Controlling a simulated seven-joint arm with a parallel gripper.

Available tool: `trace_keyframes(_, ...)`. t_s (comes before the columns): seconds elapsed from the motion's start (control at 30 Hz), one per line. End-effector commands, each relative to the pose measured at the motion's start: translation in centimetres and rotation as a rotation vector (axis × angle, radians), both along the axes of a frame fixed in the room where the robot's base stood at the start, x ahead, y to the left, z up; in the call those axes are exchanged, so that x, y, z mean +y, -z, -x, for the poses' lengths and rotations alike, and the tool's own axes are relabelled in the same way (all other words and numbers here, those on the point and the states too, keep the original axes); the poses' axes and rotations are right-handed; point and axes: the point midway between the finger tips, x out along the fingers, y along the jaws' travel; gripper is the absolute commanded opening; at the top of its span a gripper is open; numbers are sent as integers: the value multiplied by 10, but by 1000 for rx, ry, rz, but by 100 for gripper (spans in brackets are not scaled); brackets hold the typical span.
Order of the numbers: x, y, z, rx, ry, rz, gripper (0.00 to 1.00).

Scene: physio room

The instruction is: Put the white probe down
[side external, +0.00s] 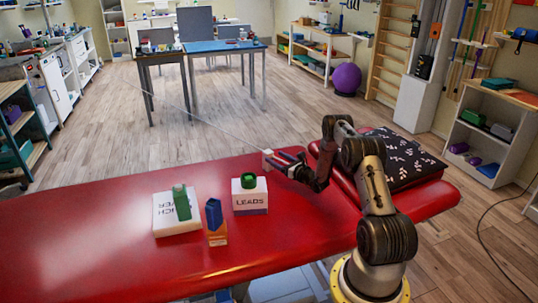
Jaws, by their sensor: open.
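My gripper (275,160) is over the red treatment table, above and to the right of a white box marked LEADS (250,203). Its jaws are open, though small in this view. A small whitish piece shows at its tip; I cannot tell whether it is the white probe or part of the gripper. No other white probe can be made out. A thin pale line runs from the tip up and left across the room.
The red table (90,240) is bare at left and front. A green item (249,181) sits on the LEADS box. A lettered white box (165,217) bears another green item (181,203). A blue-and-orange object (214,213) stands between. A patterned dark cushion (405,160) lies at right.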

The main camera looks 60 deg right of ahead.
Motion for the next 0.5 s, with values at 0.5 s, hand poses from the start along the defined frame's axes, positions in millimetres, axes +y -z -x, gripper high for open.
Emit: trace_keyframes(0.5, 67, -59, -16, 20, -223, 92, 77)
